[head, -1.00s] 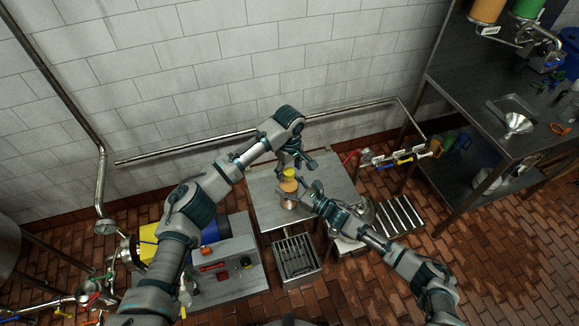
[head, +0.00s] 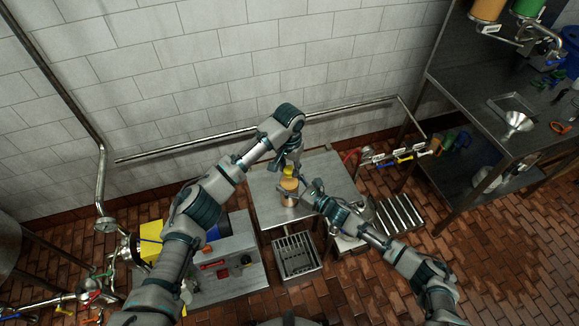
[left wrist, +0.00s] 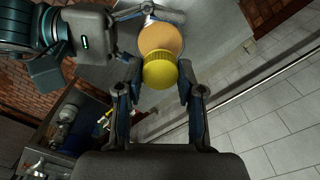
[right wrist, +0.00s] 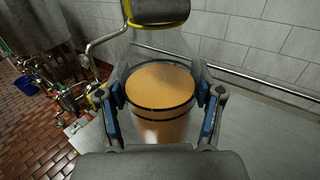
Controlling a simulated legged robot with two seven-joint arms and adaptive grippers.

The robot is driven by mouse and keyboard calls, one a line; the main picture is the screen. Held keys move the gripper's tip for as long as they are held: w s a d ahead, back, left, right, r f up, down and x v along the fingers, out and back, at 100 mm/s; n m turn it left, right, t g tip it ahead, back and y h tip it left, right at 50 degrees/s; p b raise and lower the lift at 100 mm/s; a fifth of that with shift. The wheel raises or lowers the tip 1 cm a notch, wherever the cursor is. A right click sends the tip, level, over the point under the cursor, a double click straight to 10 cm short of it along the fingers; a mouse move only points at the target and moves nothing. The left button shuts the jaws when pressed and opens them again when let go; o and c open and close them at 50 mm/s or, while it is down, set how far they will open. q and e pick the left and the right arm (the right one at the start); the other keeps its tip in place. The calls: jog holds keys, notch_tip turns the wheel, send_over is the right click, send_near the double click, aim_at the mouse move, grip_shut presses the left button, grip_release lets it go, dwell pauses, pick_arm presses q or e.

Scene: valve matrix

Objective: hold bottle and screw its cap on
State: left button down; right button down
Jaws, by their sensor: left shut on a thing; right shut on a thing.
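A clear bottle with orange content (head: 288,185) stands upright on the steel table (head: 263,196); it fills the middle of the right wrist view (right wrist: 158,90). Its yellow cap (head: 288,170) sits at the top of the bottle; how tightly it is seated cannot be seen. My left gripper (head: 289,165) comes from above and is shut on the cap, which shows between its fingers in the left wrist view (left wrist: 160,73). My right gripper (right wrist: 160,100) is shut around the bottle's body from the side. In the right wrist view, a left finger covers much of the cap.
A grated drain box (head: 296,256) stands in front of the table. Pipes with coloured valve handles (head: 404,160) and a slatted rack (head: 400,216) lie to the right. A wall rail (head: 200,146) runs behind.

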pick_arm(q)
jog(key=m, duration=0.8)
jog(key=shift+w, duration=0.15)
jog(key=m, duration=0.6)
jog(key=c, duration=0.8)
grip_release()
jog(key=shift+o, duration=0.4)
jog(key=shift+r, duration=2.25)
